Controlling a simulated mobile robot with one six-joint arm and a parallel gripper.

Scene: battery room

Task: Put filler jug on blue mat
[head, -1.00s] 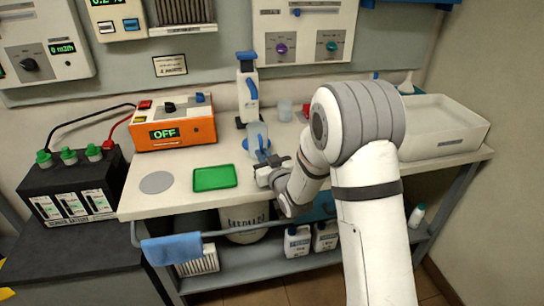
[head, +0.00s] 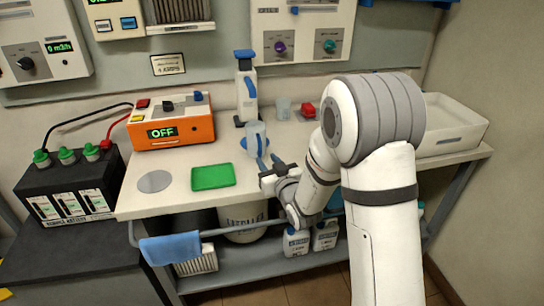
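The filler jug (head: 256,133) is a translucent bluish vessel, upright on the bench right of the green mat. A blue patch (head: 244,143) shows at its lower left; it looks like the edge of the blue mat, mostly hidden by the jug. The jug appears to stand on or over it; its exact contact is too small to tell. My gripper (head: 270,164) is just in front of the jug, at the bench's front part. Its two fingers look apart, pointing toward the jug, with a small gap from its body.
A green mat (head: 213,177) and a grey disc (head: 154,181) lie to the left. An orange charger (head: 172,128) stands behind them. A white-and-blue bottle-like device (head: 245,92), a clear cup (head: 283,108) and a red item (head: 308,110) are behind. A white tray (head: 450,140) fills the right end.

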